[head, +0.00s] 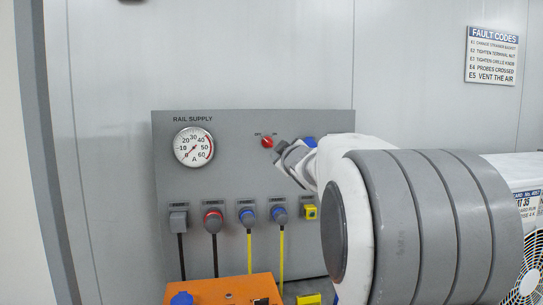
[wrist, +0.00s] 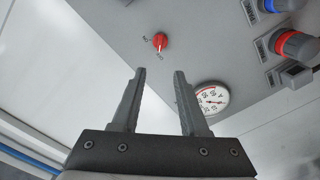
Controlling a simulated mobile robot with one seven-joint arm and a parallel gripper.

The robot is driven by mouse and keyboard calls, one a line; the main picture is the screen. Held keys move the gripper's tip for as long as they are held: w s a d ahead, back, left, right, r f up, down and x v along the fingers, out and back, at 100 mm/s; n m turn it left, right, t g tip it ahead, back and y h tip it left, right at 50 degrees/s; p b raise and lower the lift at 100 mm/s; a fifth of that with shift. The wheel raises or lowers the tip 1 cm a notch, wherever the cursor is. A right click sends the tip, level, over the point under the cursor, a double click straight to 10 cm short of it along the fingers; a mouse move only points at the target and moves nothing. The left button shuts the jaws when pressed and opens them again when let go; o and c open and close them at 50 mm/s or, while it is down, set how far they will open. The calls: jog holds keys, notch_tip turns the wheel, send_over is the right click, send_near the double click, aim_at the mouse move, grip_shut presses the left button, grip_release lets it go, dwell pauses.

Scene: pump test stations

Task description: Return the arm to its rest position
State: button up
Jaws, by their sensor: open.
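My gripper (wrist: 160,73) is open in the wrist view, with nothing between its two dark fingers. Beyond the fingertips is a small red knob (wrist: 160,41) on the grey panel, apart from the fingers. In the head view the red knob (head: 267,142) shows just left of the end of my arm. My arm reaches in from the right and covers the right part of the panel. The fingers are hard to make out in the head view.
The grey RAIL SUPPLY panel (head: 235,128) carries a round gauge (head: 194,147) and a row of plugs with black and yellow cables. An orange box (head: 225,288) stands below it. A fault codes sign (head: 492,56) hangs on the wall at upper right.

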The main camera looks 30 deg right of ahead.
jog(key=s+a+f+m+g+y+p, duration=0.1)
jog(key=s+a+f+g, duration=0.3)
jog(key=s, duration=0.8)
jog(key=s+a+f+m+g+y+p, duration=0.2)
jog(key=s+a+f, duration=0.6)
jog(key=s+a, duration=0.4)
jog(key=s+a+f+m+g+y+p, duration=0.1)
jog(key=s+a+f+g, duration=0.4)
jog(key=s, duration=0.7)
notch_tip(320, 180, down, 2)
jog(key=a+m+p, duration=0.1)
jog(key=a+m, duration=0.1)
jog(key=shift+s+a+g, duration=0.35)
jog(key=shift+a+g, duration=0.05)
